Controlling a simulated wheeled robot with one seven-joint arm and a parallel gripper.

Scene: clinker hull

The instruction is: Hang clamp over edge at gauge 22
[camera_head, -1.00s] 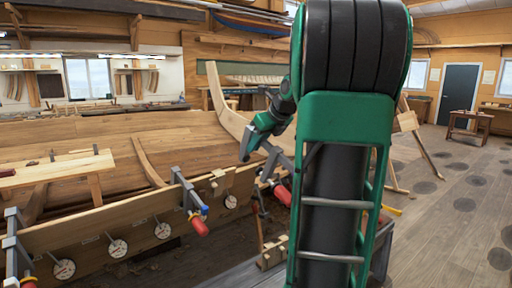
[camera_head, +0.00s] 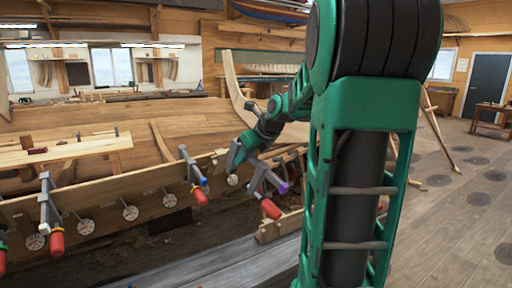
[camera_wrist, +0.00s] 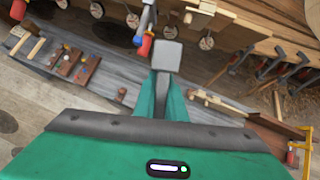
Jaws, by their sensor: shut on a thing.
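In the wrist view my green fingers (camera_wrist: 165,98) hold the clamp's grey end (camera_wrist: 167,56). Round white gauges sit along the plank; the closest to the clamp is a dial (camera_head: 233,180) just left of it. Their numbers are too small to read, so gauge 22 cannot be picked out.
Other clamps with red handles hang on the plank edge, one (camera_head: 195,180) left of the nearest dial and another (camera_head: 47,215) further left. A plank bench (camera_head: 60,150) lies over the hull. Open floor (camera_head: 460,215) is at the right.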

